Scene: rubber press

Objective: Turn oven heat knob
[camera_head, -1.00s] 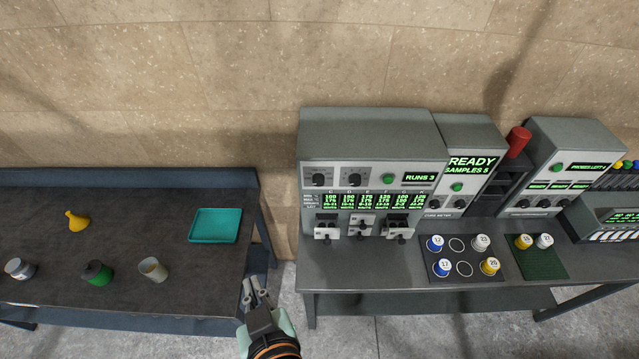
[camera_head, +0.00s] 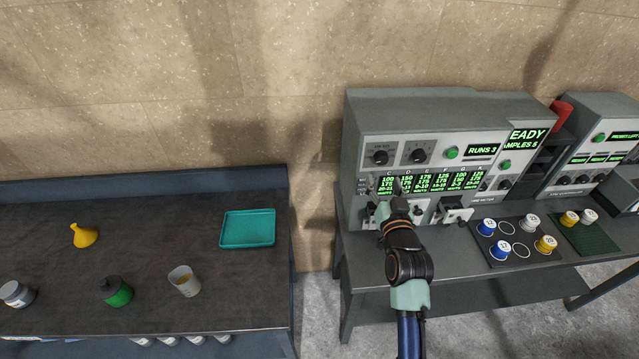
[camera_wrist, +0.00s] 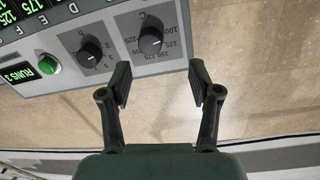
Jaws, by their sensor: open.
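Two black dial knobs sit on the upper front of the grey oven panel. The left one (camera_head: 380,157) shows in the wrist view as the dial knob marked C (camera_wrist: 150,40), with a number scale around it. The other dial knob (camera_head: 419,155) shows at its left in the wrist view (camera_wrist: 88,55). My gripper (camera_wrist: 160,75) is open and empty, its fingers pointing toward the panel's edge near the C knob and apart from it. In the head view my gripper (camera_head: 397,190) is in front of the panel's lower display, partly hidden by my own arm.
A green button (camera_head: 452,153) and a RUNS 3 display (camera_head: 482,151) are right of the knobs. Below are lever switches (camera_head: 453,212). Several capped jars (camera_head: 545,244) stand on the bench at right. The left table holds a teal tray (camera_head: 247,240) and a yellow funnel (camera_head: 84,235).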

